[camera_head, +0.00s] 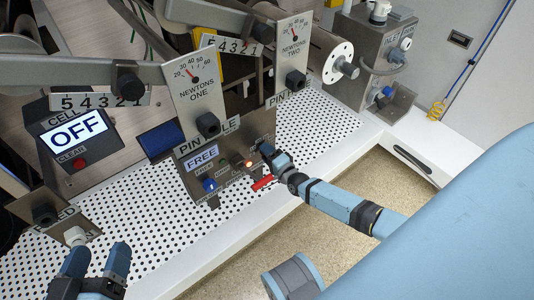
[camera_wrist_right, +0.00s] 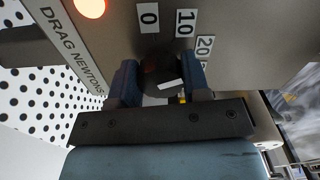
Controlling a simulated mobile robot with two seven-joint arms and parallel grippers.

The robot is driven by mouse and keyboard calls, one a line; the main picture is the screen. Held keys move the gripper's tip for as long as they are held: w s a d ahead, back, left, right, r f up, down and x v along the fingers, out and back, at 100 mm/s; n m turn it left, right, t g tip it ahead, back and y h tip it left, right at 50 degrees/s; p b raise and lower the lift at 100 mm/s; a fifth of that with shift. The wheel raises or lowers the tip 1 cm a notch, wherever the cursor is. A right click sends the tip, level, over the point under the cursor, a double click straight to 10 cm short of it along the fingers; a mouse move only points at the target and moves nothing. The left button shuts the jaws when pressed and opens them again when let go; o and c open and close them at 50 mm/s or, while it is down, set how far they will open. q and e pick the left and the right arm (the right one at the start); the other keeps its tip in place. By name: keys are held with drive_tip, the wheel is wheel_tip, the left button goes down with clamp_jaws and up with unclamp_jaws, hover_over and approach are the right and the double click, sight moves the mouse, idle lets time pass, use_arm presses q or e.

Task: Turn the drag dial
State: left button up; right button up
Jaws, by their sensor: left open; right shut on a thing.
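The drag dial (camera_wrist_right: 163,70) is a dark round knob with a short white mark, on a grey metal panel lettered DRAG NEWTONS. Scale plates 0, 10 and 20 sit beyond it in the right wrist view; a further one is partly hidden. My right gripper (camera_wrist_right: 160,85) is shut on the dial, one finger on each side. The white mark slants toward the right finger. In the head view my right gripper (camera_head: 270,158) is at the lower right of the pin panel and hides the dial. My left gripper (camera_head: 96,258) is open and empty at lower left.
A FREE display (camera_head: 202,157) and an OFF display (camera_head: 77,134) are lit. The perforated white deck (camera_head: 330,135) has free room at right.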

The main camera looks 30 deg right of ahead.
drive_tip(key=shift+m, duration=0.3)
use_arm(q)
drive_tip(key=shift+f, duration=0.1)
drive_tip(key=shift+s+f, duration=0.1)
drive_tip(key=shift+s, duration=0.05)
use_arm(e)
drive_tip(key=o, duration=0.9)
drive_tip(key=shift+o, duration=0.2)
drive_tip(key=shift+s, duration=0.1)
use_arm(q)
wheel_tip(320, 180, up, 6)
drive_tip(key=t+p, duration=0.2)
drive_tip(key=p, duration=0.2)
drive_tip(key=shift+a+n, duration=0.2)
drive_tip(key=shift+n, duration=0.2)
use_arm(e)
drive_tip(key=s+d, duration=0.1)
drive_tip(key=s, duration=1.2)
drive_tip(key=shift+s, duration=0.3)
